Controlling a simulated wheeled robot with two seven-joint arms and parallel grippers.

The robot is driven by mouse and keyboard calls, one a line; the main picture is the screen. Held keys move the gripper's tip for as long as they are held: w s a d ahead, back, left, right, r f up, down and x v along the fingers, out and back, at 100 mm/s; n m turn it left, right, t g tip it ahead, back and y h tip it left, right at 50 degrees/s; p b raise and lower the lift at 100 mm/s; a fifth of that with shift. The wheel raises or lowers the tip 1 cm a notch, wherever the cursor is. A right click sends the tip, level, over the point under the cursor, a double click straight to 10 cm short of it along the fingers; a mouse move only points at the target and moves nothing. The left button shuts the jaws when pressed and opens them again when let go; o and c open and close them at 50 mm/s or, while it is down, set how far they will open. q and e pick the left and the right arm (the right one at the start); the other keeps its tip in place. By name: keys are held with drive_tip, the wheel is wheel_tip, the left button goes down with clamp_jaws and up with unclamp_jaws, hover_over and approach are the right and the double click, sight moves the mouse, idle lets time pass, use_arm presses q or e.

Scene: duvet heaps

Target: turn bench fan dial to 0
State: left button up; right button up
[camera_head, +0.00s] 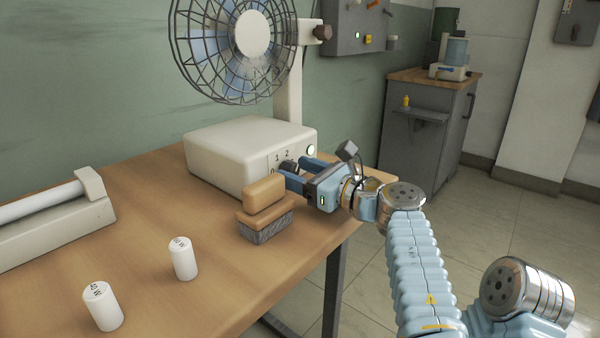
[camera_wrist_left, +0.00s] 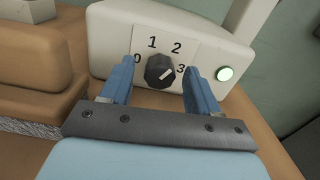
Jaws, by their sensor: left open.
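The bench fan (camera_head: 252,130) stands on the table with its cream base facing right. The black dial (camera_wrist_left: 160,73) sits on a white plate marked 0, 1, 2, 3. Its white pointer mark slants up and right, toward the 3. My left gripper (camera_head: 294,171) is at the front of the base. In the left wrist view its blue fingers (camera_wrist_left: 160,80) are open, one on each side of the dial; I cannot tell whether either touches it. In the head view the dial (camera_head: 288,167) is partly hidden by the fingers. My right gripper is not in view.
A stacked brush with a tan block (camera_head: 264,194) stands close beside my left gripper. Two white cylinders (camera_head: 184,258) (camera_head: 102,305) stand on the wooden table (camera_head: 150,180). A green light (camera_wrist_left: 225,73) glows right of the dial. A grey cabinet (camera_head: 425,130) stands behind.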

use_arm(q)
drive_tip(key=c, duration=1)
drive_tip(key=shift+c, duration=0.2)
drive_tip(key=shift+n, duration=0.3)
drive_tip(key=shift+f+n, duration=0.1)
drive_tip(key=shift+n, duration=1.1)
drive_tip(key=shift+s+n+b, duration=0.1)
drive_tip(key=shift+n+b, duration=0.45)
drive_tip(key=shift+n, duration=1.35)
drive_tip(key=o, duration=1)
